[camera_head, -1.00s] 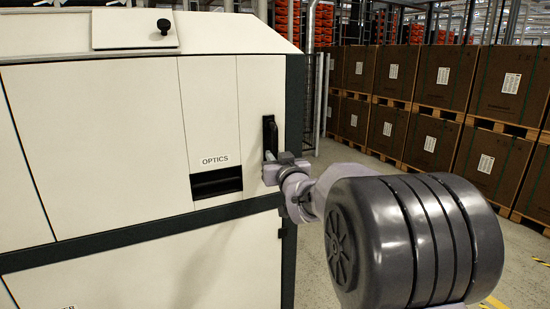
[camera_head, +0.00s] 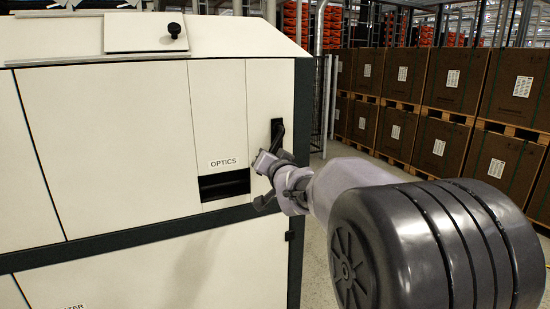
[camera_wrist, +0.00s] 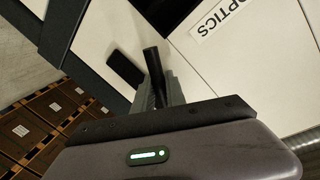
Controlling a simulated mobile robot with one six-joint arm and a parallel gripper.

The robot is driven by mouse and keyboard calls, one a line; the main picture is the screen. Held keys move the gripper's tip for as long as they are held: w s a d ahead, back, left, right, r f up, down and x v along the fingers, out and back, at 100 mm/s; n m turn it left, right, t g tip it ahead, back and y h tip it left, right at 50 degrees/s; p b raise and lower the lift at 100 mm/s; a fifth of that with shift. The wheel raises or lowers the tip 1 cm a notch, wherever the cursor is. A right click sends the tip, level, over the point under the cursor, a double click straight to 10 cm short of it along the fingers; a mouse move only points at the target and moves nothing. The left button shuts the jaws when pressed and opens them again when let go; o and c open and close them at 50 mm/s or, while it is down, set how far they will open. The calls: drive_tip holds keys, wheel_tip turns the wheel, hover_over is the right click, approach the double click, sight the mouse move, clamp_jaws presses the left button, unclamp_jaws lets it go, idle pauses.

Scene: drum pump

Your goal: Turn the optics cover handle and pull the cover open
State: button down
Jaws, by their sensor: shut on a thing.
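The black cover handle (camera_head: 277,132) is near the right edge of the white cabinet front, right of the OPTICS label (camera_head: 223,162). In the wrist view the handle (camera_wrist: 152,62) sticks up from between my gripper's fingers, swung out at an angle from its dark mount (camera_wrist: 125,68). My gripper (camera_head: 264,164) is shut on the handle and tilted in the head view; it also shows in the wrist view (camera_wrist: 160,94). The cover panel (camera_head: 266,95) looks flush with the cabinet, with no open gap visible. The gripped part of the handle is hidden by the fingers.
A dark slot (camera_head: 224,184) lies below the label. A dark frame post (camera_head: 299,130) edges the cabinet. Stacked brown boxes (camera_head: 450,80) on pallets stand at the right, with floor between them and the cabinet. A small knobbed panel (camera_head: 146,32) sits on top.

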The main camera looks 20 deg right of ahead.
sight(250, 140)
drive_tip(key=a+r+m+p, duration=0.1)
drive_tip(key=m+p, duration=0.1)
drive_tip(key=a+r+m+y+p, duration=0.1)
drive_tip(key=r+m+p, duration=0.1)
drive_tip(key=p, duration=0.1)
drive_tip(key=shift+a, duration=0.25)
drive_tip(key=r+m+p, duration=0.1)
drive_tip(key=p, duration=0.1)
drive_tip(key=a+r+m+p, duration=0.1)
drive_tip(key=p, duration=0.2)
drive_tip(key=shift+m+g+y, duration=0.3)
drive_tip(key=shift+g+y, duration=0.1)
drive_tip(key=shift+a+r+m+p, duration=0.1)
drive_tip(key=shift+m+p, duration=0.3)
drive_tip(key=shift+p, duration=0.4)
